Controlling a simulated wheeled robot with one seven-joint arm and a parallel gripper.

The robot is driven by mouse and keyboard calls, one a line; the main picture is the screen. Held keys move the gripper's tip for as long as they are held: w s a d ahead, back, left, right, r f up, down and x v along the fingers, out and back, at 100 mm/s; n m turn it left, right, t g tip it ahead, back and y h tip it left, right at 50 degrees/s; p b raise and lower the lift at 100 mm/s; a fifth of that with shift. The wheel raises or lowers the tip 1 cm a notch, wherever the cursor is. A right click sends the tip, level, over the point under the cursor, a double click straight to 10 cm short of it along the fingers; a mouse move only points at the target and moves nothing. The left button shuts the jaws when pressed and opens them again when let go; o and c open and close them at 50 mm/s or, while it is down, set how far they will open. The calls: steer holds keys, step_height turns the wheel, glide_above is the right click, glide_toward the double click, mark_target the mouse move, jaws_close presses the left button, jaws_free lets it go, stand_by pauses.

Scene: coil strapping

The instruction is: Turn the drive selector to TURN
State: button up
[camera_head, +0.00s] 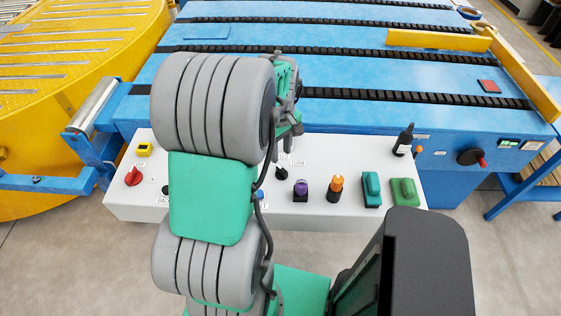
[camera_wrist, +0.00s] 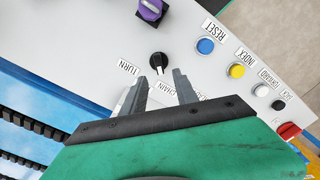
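The drive selector (camera_wrist: 157,62) is a small black knob on the white panel (camera_wrist: 205,75). It also shows in the head view (camera_head: 281,174), just right of my arm. In the wrist view the TURN label (camera_wrist: 128,68) is to its left, and the CHAIN label (camera_wrist: 166,90) lies below it, partly covered by a finger. A small pale mark shows on the knob, but its exact pointing is hard to tell. My gripper (camera_wrist: 159,77) is open and empty, its fingertips just short of the knob, one toward each side. Contact is not visible.
A purple knob (camera_wrist: 150,9) stands beside the selector, and a blue RESET button (camera_wrist: 205,46) and yellow INDEX button (camera_wrist: 237,70) are on the other side. An orange knob (camera_head: 336,187), green switches (camera_head: 371,190) and a black upright handle (camera_head: 404,140) are farther right. The blue conveyor (camera_head: 350,75) lies behind.

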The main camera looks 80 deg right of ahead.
mark_target(282, 168)
steer(key=shift+s+f, duration=0.3)
steer(key=shift+f, duration=0.1)
step_height(282, 168, down, 7)
steer(key=shift+w+p, duration=0.1)
steer(key=shift+p, duration=0.5)
steer(key=shift+c, duration=0.4)
jaws_close()
